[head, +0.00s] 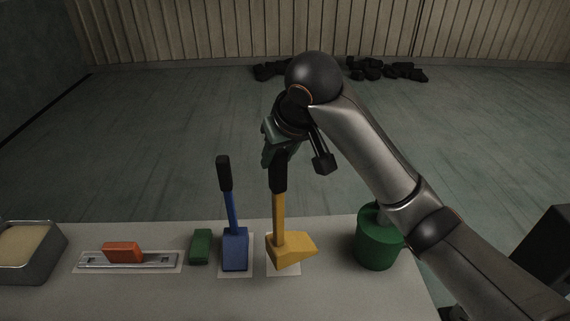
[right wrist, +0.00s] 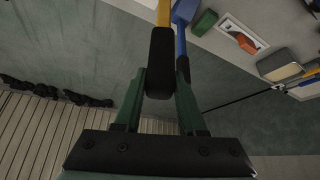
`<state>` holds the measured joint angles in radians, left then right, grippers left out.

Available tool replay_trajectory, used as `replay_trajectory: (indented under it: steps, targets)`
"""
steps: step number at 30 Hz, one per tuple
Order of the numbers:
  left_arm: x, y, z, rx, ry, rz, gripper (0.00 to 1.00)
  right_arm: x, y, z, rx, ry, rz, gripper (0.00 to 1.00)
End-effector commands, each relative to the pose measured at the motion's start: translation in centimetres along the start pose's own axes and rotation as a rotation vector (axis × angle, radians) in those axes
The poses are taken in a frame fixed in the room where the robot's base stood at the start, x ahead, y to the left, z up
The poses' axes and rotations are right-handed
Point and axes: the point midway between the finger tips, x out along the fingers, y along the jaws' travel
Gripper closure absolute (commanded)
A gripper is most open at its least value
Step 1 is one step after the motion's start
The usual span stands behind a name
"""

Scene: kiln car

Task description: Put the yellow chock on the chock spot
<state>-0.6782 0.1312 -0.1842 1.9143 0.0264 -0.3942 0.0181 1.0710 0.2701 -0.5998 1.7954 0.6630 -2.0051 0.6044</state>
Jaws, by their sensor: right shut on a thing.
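The yellow chock (head: 291,250) is a wedge with an upright yellow handle that ends in a black grip (head: 279,172). It stands upright at a pale square patch (head: 285,271) on the table; I cannot tell whether it touches the patch or hangs just above it. My right gripper (head: 280,158) is shut on the black grip from above. In the right wrist view the black grip (right wrist: 160,62) sits between the fingers (right wrist: 160,98), with part of the yellow handle beyond it. Which patch is the chock spot is not marked. My left gripper is not in view.
A blue chock (head: 235,250) with a black-topped handle stands close left on its own pale patch. Further left are a green block (head: 200,246), an orange block (head: 123,252) on a metal rail, and a grey tray (head: 57,252). A green cylinder (head: 379,245) stands right.

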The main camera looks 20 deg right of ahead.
Motion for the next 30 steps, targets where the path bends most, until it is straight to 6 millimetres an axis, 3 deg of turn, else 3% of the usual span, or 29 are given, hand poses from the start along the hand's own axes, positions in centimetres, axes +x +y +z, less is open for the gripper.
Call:
replay_trajectory:
  steps: [6,15,30]
  targets:
    - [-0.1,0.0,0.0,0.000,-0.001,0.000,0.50,2.5,0.2,-2.3,0.002,0.010,-0.002,1.00]
    - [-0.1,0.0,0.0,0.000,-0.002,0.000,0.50,7.5,0.6,-3.2,-0.001,0.014,0.002,1.00]
    - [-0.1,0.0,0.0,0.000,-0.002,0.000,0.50,10.7,0.7,-3.1,-0.001,0.015,0.000,1.00]
